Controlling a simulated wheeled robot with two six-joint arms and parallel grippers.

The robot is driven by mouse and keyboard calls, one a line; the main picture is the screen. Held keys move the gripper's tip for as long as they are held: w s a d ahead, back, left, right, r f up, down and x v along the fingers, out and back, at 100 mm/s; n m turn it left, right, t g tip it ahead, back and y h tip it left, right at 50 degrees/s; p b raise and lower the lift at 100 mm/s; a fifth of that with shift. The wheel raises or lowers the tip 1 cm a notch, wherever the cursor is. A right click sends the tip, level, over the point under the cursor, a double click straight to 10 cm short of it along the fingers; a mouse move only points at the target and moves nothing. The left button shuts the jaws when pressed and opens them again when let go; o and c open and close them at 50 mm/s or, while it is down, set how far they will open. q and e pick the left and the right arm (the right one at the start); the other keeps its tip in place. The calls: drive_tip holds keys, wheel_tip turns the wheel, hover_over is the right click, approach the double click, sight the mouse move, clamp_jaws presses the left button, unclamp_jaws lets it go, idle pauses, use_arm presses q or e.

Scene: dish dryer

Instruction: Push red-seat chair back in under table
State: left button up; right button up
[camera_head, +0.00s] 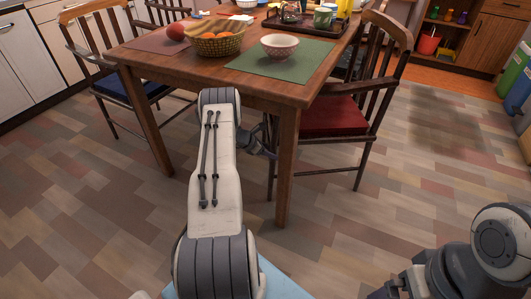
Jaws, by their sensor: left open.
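The red-seat chair (335,117) stands at the right side of the wooden table (150,55), its slatted back facing right and the left part of its seat beneath the tabletop. The table's near leg (286,170) hides part of the chair. My left arm reaches forward in front of the table's near side. My left gripper (266,140) is small and partly hidden beside the arm and near leg, close to the chair's left edge; it is open. I cannot tell whether it touches the chair. My right gripper is outside the view; only arm links show at bottom right.
A blue-seat chair (122,88) stands at the table's left. A fruit basket (217,44), a bowl (280,46) on a green mat (300,65) and a teapot (290,10) are on the table. Floor (430,180) right of the chair is clear.

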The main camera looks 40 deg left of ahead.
use_arm(q)
drive_tip(key=shift+w+f, duration=0.1)
drive_tip(key=shift+f, duration=0.05)
clamp_jaws()
idle(1.4)
